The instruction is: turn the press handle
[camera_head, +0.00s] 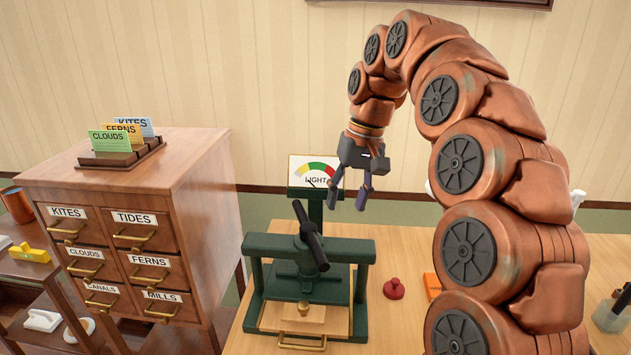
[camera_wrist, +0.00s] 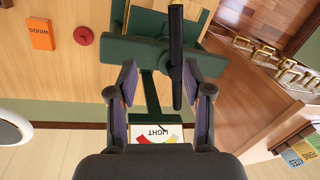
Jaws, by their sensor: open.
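The green press (camera_head: 330,250) stands on the wooden table. Its black bar handle (camera_head: 311,238) lies across the top of the screw, slanting in the head view. In the wrist view the handle (camera_wrist: 176,60) runs up and down the picture, nearer the right finger. My gripper (camera_head: 348,203) is open and empty, pointing down, above and to the right of the handle and apart from it. Its two fingers also show in the wrist view (camera_wrist: 159,66). A dial marked LIGHT (camera_head: 313,169) stands at the back of the press.
A wooden card cabinet (camera_head: 120,215) with labelled drawers stands left of the table. A red round-knobbed stamp (camera_head: 394,289) and an orange block (camera_head: 432,286) lie right of the press. The wall is close behind. Bare table lies in front of the stamp.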

